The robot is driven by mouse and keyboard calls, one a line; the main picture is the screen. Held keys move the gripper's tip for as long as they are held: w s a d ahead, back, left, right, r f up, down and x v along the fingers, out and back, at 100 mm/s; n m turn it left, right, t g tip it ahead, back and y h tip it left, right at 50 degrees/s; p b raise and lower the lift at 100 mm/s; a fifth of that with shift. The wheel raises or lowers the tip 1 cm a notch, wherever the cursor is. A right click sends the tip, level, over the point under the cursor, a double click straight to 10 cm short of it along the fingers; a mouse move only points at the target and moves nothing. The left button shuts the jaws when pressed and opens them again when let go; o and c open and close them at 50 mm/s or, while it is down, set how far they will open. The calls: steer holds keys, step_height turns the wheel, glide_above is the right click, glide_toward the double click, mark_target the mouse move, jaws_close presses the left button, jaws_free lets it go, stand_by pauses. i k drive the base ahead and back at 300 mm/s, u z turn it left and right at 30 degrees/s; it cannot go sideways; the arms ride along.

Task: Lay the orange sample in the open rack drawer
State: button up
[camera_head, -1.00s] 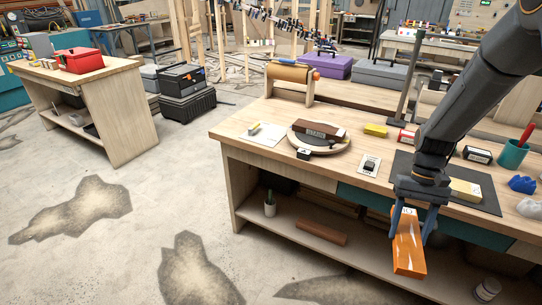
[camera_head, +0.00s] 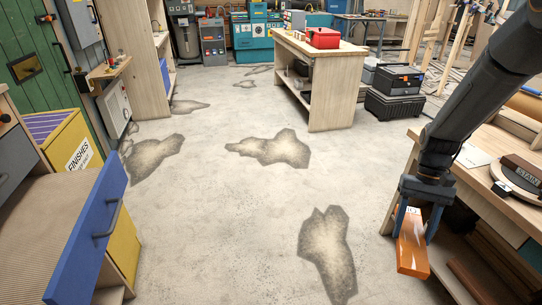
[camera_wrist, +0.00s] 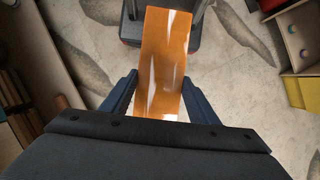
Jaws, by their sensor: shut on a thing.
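My gripper (camera_head: 415,215) is shut on the orange sample (camera_head: 411,255), a glossy flat block hanging down from the fingers. It is held in the air at the right of the head view, in front of the workbench. The sample (camera_wrist: 165,60) fills the middle of the wrist view between the two blue fingers. An open drawer with a blue front (camera_head: 88,235) and a dark handle sticks out at the lower left of the head view. Its ribbed tan bottom (camera_head: 40,215) looks bare where it shows. My gripper is far to the right of the drawer.
A yellow FINISHES bin (camera_head: 75,150) stands behind the drawer. The workbench (camera_head: 395,195) is close beside my gripper at right. A wooden cart with a red box (camera_head: 323,38) stands further back. Stained concrete floor (camera_head: 220,215) lies open between drawer and bench.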

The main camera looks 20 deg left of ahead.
mark_target(52, 225)
steer(key=u, duration=0.15)
steer(key=i, duration=0.6)
steer(key=u, duration=2.9)
